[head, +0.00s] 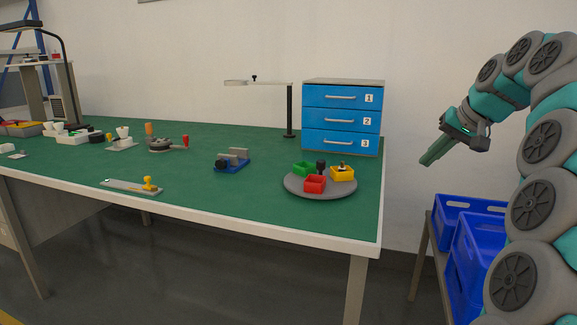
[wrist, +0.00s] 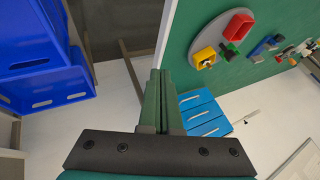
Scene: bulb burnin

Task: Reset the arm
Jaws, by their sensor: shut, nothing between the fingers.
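My gripper (head: 431,157) is raised in the air to the right of the green-topped table (head: 245,200), apart from everything. Its green fingers point down and to the left in the head view. In the wrist view my gripper (wrist: 160,75) shows its fingers together, with nothing between them. My arm is bent at the right side of the head view.
A round grey tray (head: 320,192) with red, green and yellow bins stands near the table's right end. A blue drawer unit (head: 342,117) is behind it. Blue crates (head: 478,255) sit on a low rack at right. Small fixtures stand along the table's left.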

